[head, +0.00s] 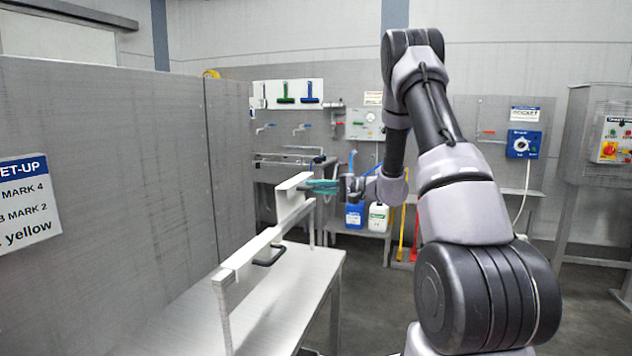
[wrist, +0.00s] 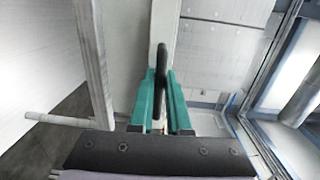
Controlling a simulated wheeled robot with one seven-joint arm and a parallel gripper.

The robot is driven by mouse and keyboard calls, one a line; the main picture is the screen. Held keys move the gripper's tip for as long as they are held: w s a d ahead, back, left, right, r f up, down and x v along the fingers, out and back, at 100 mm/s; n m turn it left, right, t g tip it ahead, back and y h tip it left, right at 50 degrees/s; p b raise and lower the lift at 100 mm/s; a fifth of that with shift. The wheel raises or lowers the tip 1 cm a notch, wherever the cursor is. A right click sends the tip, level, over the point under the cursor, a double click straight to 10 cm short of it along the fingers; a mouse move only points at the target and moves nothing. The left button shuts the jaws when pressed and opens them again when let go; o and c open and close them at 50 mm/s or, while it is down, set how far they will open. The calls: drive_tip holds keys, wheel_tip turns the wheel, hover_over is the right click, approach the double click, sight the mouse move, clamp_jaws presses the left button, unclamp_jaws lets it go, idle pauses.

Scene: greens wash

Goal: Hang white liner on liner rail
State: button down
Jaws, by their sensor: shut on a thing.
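The white liner (head: 291,202) is a pale panel at the far end of the liner rail (head: 245,252) in the head view. My gripper (head: 322,187) has teal fingers and is on the liner's right side. In the wrist view, the teal fingers (wrist: 162,108) are shut on the liner's black handle (wrist: 163,65), with the pale liner (wrist: 163,15) behind it. The rail is a pale bar on posts over a table. I cannot tell whether the liner touches the rail or is held just above it; the contact is hidden.
A black handle (head: 269,257) shows beside the nearer part of the rail. The pale table (head: 290,290) below looks clear. A grey partition (head: 130,190) stands left. Blue and white jugs (head: 377,217) sit on a low shelf behind my gripper.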

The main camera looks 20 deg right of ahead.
drive_tip(key=shift+f, duration=4.95)
drive_tip(key=c, duration=0.8)
unclamp_jaws()
